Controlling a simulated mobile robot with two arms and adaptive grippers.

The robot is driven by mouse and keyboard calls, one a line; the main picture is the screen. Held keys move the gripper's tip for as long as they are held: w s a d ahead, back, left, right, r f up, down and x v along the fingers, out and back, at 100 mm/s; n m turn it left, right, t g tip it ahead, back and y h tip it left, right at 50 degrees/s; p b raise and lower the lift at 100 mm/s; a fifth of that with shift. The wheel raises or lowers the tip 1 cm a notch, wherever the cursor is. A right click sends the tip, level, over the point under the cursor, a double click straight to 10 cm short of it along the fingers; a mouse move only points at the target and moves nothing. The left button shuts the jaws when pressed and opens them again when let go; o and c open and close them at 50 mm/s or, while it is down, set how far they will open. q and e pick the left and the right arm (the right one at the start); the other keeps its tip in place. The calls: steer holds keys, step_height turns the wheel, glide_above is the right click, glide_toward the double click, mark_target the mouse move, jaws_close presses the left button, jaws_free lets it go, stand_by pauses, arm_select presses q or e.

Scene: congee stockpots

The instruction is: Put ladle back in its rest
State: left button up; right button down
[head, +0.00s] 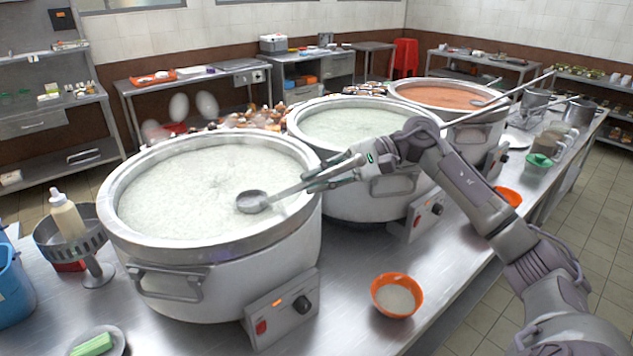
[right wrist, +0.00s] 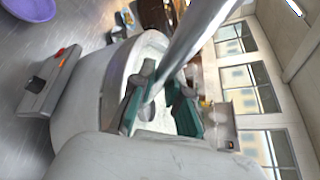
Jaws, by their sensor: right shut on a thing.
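The metal ladle has its bowl (head: 252,201) over the white congee in the nearest pot (head: 215,262). I cannot tell if the bowl touches the congee. My right gripper (head: 322,180) is shut on the ladle's handle above that pot's right rim. The handle slants up to the right past my wrist. In the right wrist view the shiny handle (right wrist: 203,38) runs between the dark green fingers (right wrist: 157,108). A metal stand with a slotted cup (head: 82,243) stands left of the nearest pot; I cannot tell whether it is the rest. My left gripper is not in view.
A second congee pot (head: 352,198) and a pot of orange-red soup (head: 440,97) stand behind in a row. An orange bowl (head: 396,296) sits in front on the steel counter (head: 350,335). A squeeze bottle (head: 66,217) stands at the slotted cup. A small plate (head: 117,345) holds something green.

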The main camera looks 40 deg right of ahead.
steer(key=shift+f+b, duration=0.3)
steer(key=shift+b, duration=0.4)
stand_by(0.6)
steer(key=c, duration=1.1)
jaws_free()
steer(key=v, duration=1.2)
